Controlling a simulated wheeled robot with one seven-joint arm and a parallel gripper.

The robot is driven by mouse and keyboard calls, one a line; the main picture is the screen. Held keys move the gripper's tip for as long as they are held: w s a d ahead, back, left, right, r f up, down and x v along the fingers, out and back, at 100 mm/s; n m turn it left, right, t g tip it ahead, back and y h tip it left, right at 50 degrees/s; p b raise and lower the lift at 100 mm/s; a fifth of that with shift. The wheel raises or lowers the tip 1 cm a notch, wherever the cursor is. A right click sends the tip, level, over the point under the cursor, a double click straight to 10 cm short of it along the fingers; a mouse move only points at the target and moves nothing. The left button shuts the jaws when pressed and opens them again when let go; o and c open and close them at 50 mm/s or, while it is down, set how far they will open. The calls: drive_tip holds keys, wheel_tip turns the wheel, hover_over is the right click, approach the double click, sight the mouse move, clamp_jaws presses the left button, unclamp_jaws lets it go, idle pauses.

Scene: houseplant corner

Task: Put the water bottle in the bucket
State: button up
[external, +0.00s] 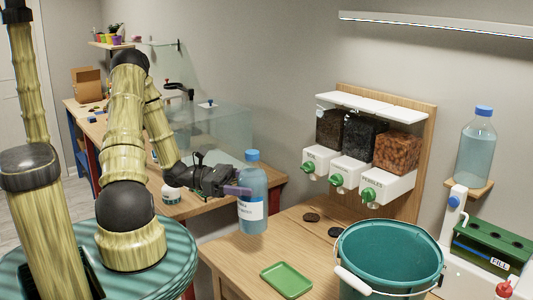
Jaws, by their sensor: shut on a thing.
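The water bottle (253,190) is blue and see-through with a blue cap and a white label. It is upright, and my gripper (241,190) is shut on its side. It appears to hang just in front of the wooden table's edge, but I cannot tell its exact height. The teal bucket (390,268) with a white handle stands to the right of the bottle, with its mouth open upward. No object shows in the visible part of its inside. The gripper and bottle are outside the bucket, left of it. The far fingertip is partly hidden by the bottle.
A green tray (287,280) lies on the wooden table (240,262) between bottle and bucket. Dark discs (311,217) lie behind. A dispenser (365,150) with three bins stands at the wall. Another clear blue-capped bottle (476,148) stands at right above a green box (492,246).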

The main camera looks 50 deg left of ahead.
drive_tip(key=shift+w+d+r, duration=0.15)
drive_tip(key=shift+w+d, duration=0.2)
drive_tip(key=shift+w, duration=0.1)
drive_tip(key=w+d+f+n+t+y, duration=0.6)
drive_tip(key=w+f+n+y, duration=0.1)
drive_tip(key=w+f+y, duration=0.1)
drive_tip(key=shift+w+y, duration=0.55)
drive_tip(key=shift+y, duration=0.05)
drive_tip(key=shift+r, duration=0.1)
idle(0.4)
